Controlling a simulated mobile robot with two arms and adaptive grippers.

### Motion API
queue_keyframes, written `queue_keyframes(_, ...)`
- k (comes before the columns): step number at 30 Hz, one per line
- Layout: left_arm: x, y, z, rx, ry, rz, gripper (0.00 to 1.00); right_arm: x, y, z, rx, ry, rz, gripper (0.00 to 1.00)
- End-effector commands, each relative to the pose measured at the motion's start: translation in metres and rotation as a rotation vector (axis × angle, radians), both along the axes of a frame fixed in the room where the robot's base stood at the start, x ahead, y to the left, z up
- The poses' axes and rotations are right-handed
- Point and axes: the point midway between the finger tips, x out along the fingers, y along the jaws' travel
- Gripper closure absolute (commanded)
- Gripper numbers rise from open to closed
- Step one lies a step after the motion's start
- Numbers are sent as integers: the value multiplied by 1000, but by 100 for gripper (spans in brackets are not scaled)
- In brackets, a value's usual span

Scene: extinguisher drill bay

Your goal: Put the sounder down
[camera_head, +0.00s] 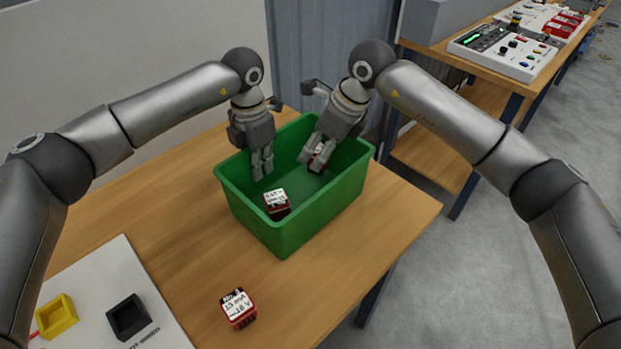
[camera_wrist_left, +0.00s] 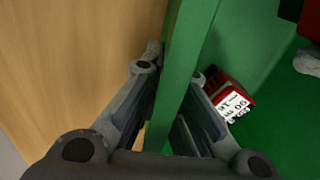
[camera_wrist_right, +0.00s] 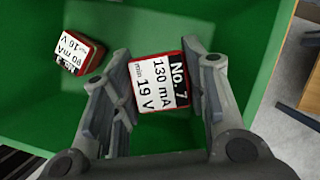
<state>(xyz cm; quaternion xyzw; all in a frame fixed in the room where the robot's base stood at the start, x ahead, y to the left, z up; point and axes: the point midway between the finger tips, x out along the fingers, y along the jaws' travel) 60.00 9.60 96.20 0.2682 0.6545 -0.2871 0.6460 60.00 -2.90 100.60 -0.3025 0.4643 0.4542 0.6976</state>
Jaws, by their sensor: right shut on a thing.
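My right gripper (camera_head: 316,160) is shut on a red sounder (camera_wrist_right: 158,82) with a white and black label reading No. 7, 130 mA, 19 V. It holds this sounder inside the green bin (camera_head: 320,212), toward the back right. A second red sounder (camera_head: 277,204) lies tilted on the bin floor, and also shows in the right wrist view (camera_wrist_right: 80,52). My left gripper (camera_head: 262,170) is at the bin's back-left wall. In the left wrist view its fingers stand apart, one on each side of the green wall (camera_wrist_left: 186,60). Whether they touch it is unclear.
A third red sounder (camera_head: 238,307) stands on the wooden table (camera_head: 180,235) in front of the bin. A white board (camera_head: 110,285) with yellow (camera_head: 57,316) and black (camera_head: 128,317) holders lies front left. A second bench (camera_head: 490,65) with panels stands back right.

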Motion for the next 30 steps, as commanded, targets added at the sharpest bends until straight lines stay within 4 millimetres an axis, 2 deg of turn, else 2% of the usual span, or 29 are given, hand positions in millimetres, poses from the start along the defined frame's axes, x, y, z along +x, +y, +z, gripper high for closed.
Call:
queue_keyframes(3, 0, 0, 1, -1, -1, 0, 100, 0, 0, -17, 1, 0, 0, 86)
queue_keyframes(8, 0, 0, 1, -1, -1, 0, 100, 0, 0, -28, 2, 0, -1, 86)
queue_keyframes(15, 0, 0, 1, -1, -1, 0, 100, 0, 0, -59, 1, 1, -1, 86)
queue_keyframes(26, 0, 0, 1, -1, -1, -1, 100, 0, 0, -63, 1, -1, 0, 86)
queue_keyframes(27, 0, 0, 1, -1, -1, -1, 100, 1, 0, -63, 1, -1, 0, 54)
queue_keyframes(28, 0, 0, 1, -1, -1, -1, 100, 1, 0, -63, 1, -1, 0, 50)
queue_keyframes(30, 0, 0, 1, -1, -1, -1, 100, 0, 0, -63, 1, -1, 0, 50)
